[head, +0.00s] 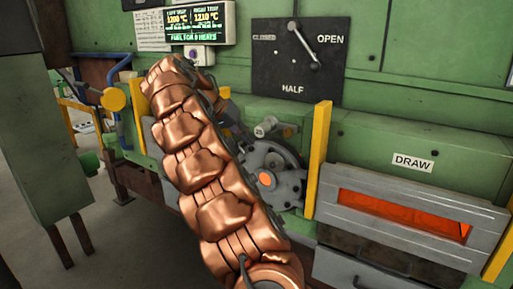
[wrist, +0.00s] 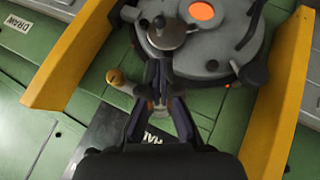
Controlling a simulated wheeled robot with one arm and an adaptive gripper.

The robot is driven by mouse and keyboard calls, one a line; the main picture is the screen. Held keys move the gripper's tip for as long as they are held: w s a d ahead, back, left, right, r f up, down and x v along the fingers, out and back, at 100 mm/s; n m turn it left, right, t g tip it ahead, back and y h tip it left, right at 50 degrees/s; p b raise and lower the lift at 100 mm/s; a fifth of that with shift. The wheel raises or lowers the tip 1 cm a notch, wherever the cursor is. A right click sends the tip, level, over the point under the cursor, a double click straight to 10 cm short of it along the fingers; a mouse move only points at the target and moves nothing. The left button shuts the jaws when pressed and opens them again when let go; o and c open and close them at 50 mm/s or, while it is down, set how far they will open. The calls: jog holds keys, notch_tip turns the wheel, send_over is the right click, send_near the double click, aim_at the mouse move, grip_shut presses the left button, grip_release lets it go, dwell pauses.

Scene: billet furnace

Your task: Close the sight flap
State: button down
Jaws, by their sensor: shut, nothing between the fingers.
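The sight flap (wrist: 167,35) is a small dark grey disc on the round grey door. It sits beside the sight hole (wrist: 201,11), which shows glowing orange and uncovered. In the head view the flap (head: 273,160) is above and slightly right of the orange hole (head: 265,179). In the head view my copper-coloured arm hides part of the door's left side and much of the gripper.
Yellow upright guards (head: 319,160) flank the door. A small tan-tipped handle (wrist: 118,80) sticks out close left of my fingers in the wrist view. A black OPEN/HALF lever panel (head: 300,62) is above. The DRAW slot (head: 405,215) glows at the right.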

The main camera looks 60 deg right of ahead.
aim_at(268, 155)
jog(key=shift+p+x, duration=0.85)
jog(key=shift+x, duration=3.85)
jog(key=shift+f, duration=0.1)
jog(key=shift+s+t+b, duration=0.25)
jog(key=shift+t+b, duration=0.05)
jog(key=shift+b, duration=0.25)
